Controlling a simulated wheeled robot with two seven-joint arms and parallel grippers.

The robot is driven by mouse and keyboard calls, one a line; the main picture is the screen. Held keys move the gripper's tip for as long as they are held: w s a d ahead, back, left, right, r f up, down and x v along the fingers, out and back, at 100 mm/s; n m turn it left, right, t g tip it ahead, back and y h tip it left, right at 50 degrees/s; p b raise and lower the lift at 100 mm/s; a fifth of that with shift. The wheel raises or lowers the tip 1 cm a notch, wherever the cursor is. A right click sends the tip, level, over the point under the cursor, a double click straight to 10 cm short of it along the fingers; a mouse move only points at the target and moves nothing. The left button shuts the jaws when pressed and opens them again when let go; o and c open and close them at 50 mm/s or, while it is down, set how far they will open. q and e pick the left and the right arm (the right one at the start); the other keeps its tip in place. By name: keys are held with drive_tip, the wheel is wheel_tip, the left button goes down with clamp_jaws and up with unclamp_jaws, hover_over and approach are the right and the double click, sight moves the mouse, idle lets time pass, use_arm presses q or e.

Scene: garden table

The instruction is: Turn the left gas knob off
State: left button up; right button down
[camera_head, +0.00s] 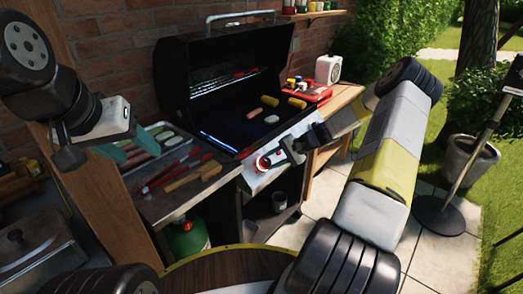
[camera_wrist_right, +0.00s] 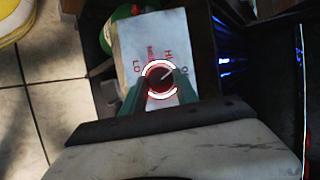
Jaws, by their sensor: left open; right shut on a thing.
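The gas knob (camera_head: 268,160), ringed in red, sits toward the left of the light front panel (camera_head: 253,181) of the grill. The right wrist view shows the dark knob (camera_wrist_right: 160,77) with red LO, MED and HI marks around it. Its white pointer line slants to the upper right, between HI and a partly hidden mark starting with O. My right gripper (camera_head: 283,157) is at the panel, its green fingers shut on the knob from both sides. No second knob can be made out. My left gripper (camera_head: 119,152) is open and empty above the tray at the left.
The black grill (camera_head: 222,80) is open, with food on it and a blue flame line glowing inside. A food tray (camera_head: 157,166) and tongs (camera_head: 175,172) lie on the left shelf. A green gas bottle (camera_head: 187,238) stands below. A red tray (camera_head: 313,93) is at the right.

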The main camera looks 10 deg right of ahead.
drive_tip(key=m+t, duration=0.1)
drive_tip(key=m, duration=0.2)
drive_tip(key=m+t, duration=0.1)
drive_tip(key=m, duration=0.1)
drive_tip(key=shift+s+f+m+y, duration=0.1)
drive_tip(key=shift+s+m+y, duration=0.05)
drive_tip(key=shift+m+y, duration=0.2)
idle(0.4)
drive_tip(key=c, duration=0.9)
unclamp_jaws()
drive_tip(key=shift+c, duration=0.2)
drive_tip(key=v, duration=0.7)
drive_tip(key=shift+s+d, duration=0.2)
drive_tip(key=shift+d, duration=0.05)
